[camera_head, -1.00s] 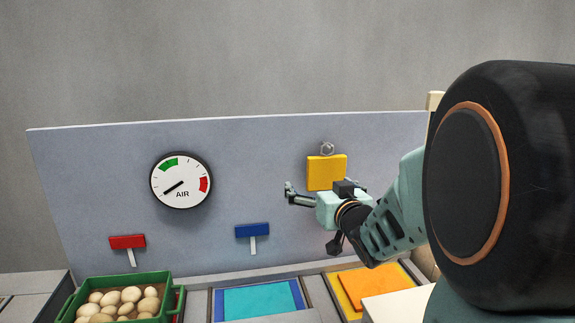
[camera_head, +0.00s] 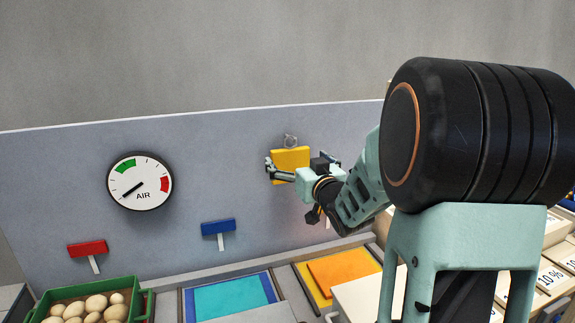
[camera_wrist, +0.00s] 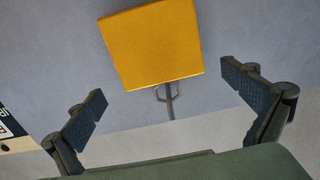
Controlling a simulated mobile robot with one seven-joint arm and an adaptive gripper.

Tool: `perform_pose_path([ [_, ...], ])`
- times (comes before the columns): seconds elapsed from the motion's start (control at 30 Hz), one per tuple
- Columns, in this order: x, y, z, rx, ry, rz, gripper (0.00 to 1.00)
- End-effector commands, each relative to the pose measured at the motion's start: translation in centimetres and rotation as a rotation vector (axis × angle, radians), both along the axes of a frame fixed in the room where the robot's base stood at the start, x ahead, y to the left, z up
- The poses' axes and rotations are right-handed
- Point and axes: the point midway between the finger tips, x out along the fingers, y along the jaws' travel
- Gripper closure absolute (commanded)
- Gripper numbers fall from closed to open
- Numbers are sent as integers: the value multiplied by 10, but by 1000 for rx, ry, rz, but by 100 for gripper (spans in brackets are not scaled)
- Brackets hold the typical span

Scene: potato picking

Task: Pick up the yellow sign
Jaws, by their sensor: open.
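The yellow sign (camera_head: 290,156) hangs from a metal hook (camera_head: 291,141) on the grey upright panel. In the wrist view the yellow sign (camera_wrist: 152,45) fills the upper middle, tilted, with the hook showing below it. My gripper (camera_head: 303,164) is in front of the sign's lower part in the head view, one finger at the left and one at the right. In the wrist view my gripper (camera_wrist: 163,82) is open with nothing between its fingers. The sign lies beyond the fingertips; the exact gap cannot be told.
A pressure gauge (camera_head: 140,183), a red sign (camera_head: 87,249) and a blue sign (camera_head: 218,227) are on the panel (camera_head: 60,160) at left. Below are a green crate (camera_head: 140,297) of potatoes, a blue area (camera_head: 232,298) and an orange area (camera_head: 345,271). Labelled boxes stand at right.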

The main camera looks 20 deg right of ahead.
Motion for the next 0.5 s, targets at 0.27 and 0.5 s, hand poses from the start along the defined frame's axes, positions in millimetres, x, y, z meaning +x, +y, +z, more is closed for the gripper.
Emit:
perform_pose_path([
  [0.27,37,2,1,2,1,0,0],
  [0.5,43,2,1,0,0,0,0],
])
